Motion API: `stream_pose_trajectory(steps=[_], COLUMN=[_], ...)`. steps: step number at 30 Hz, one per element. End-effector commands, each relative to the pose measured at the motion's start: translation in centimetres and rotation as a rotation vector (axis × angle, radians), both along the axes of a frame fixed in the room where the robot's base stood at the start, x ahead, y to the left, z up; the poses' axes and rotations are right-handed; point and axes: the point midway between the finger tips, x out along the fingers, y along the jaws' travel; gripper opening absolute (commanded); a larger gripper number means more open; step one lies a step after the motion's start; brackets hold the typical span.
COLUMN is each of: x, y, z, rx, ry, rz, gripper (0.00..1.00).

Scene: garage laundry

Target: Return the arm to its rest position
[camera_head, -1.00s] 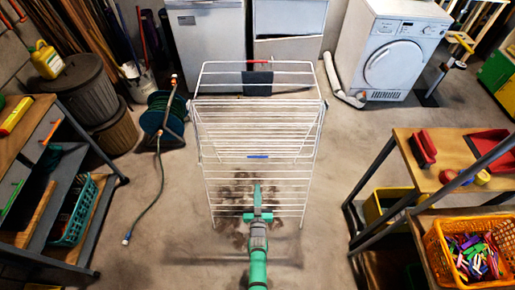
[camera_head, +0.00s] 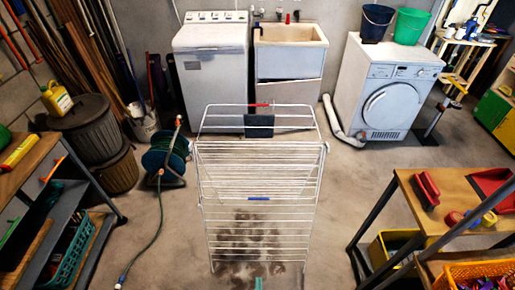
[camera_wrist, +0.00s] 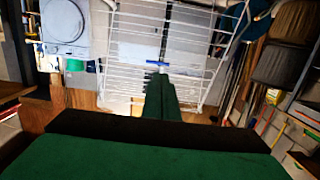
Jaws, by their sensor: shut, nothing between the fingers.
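My gripper (camera_wrist: 160,97) shows in the wrist view as green fingers shut together, with nothing between them. In the head view only a small green tip of my gripper (camera_head: 259,284) shows at the bottom edge; the rest of the arm is out of that picture. The white wire drying rack (camera_head: 258,178) stands in front of me, beyond the gripper tip. It also shows past the fingers in the wrist view (camera_wrist: 125,55). I cannot tell the exact gap between fingers and rack.
A dark cloth (camera_head: 259,126) hangs on the rack's far top. A workbench (camera_head: 455,208) with an orange crate (camera_head: 445,282) is at right. A shelf (camera_head: 75,165) is at left, beside a hose reel (camera_head: 165,160). Floor on both sides of the rack is clear.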

Motion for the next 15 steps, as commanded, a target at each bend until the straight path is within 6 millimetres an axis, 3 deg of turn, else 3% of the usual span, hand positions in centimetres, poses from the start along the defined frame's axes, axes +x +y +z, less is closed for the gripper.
stream_pose_trajectory(steps=[1,6,15], x=[-2.0,-6.9,-14.1], y=[0.0,0.1,0.3], z=[1.0,5.2,14.3], rx=[0.000,0.000,0.000], ry=[0.010,0.032,0.072], rz=[0.000,0.000,0.001], gripper=[0.00,0.00,0.00])
